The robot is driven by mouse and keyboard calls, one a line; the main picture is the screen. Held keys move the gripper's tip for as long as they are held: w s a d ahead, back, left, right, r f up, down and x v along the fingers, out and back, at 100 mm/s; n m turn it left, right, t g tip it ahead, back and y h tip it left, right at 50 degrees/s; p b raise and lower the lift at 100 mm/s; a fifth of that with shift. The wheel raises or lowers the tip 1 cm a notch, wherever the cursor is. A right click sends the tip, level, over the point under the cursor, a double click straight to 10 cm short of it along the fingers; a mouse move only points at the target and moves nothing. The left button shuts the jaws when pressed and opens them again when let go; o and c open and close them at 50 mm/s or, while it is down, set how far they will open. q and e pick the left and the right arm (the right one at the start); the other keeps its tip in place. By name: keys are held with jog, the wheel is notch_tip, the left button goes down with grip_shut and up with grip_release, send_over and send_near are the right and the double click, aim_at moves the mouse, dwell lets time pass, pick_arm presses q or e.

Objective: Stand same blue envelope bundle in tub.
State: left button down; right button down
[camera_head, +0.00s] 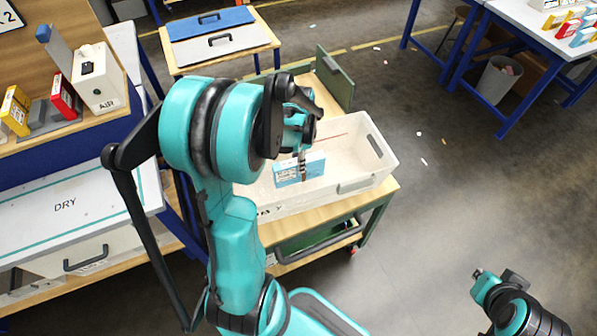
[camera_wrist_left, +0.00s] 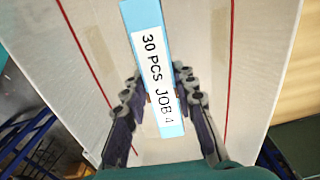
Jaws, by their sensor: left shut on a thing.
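The blue envelope bundle (camera_head: 300,171) is inside the translucent tub (camera_head: 367,180), seen in the head view. In the left wrist view the bundle (camera_wrist_left: 150,50) shows its narrow edge with a label reading "30 PCS JOB 4". My left gripper (camera_head: 301,152) reaches down into the tub from above and is shut on the bundle; in the left wrist view its fingers (camera_wrist_left: 163,100) lie on both sides of it. The bundle looks upright; whether its bottom touches the tub floor cannot be told. My right gripper (camera_head: 480,277) is at the lower right, away from the tub, its fingers too small to judge.
The tub stands on a wooden-topped green cart (camera_head: 384,189). A bench with a white box marked "AIR" (camera_head: 98,84) and red and yellow boxes is at the left. A "DRY" surface (camera_head: 75,205) lies below it. Open floor (camera_head: 440,200) spreads to the right.

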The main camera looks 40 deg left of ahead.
pick_arm(q)
notch_tip(320, 180, down, 4)
jog(key=shift+r+b, duration=0.25)
jog(key=shift+b, duration=0.45)
jog(key=shift+f, duration=0.15)
jog(key=shift+f, duration=0.2)
jog(key=c, duration=1.2)
grip_release()
jog(key=shift+r, duration=0.1)
